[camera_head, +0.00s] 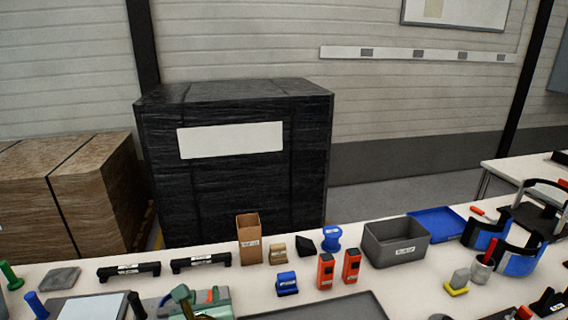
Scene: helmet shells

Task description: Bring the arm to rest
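I cannot make out either of my grippers or arms in the head view. Two curved blue-and-black shells, one of them the left shell (484,232) and the other the right shell (520,260), stand at the right of the white table (340,285). A black curved piece (541,186) stands behind them. Nothing is seen holding any of these things.
A grey bin (396,243), a blue tray (436,222), a cardboard box (249,238) and two orange-red devices (326,271) stand on the table. Two black handles (128,270) lie at the left. A green clamp-like fixture (200,303) is at the front. A black-wrapped crate (235,180) stands behind.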

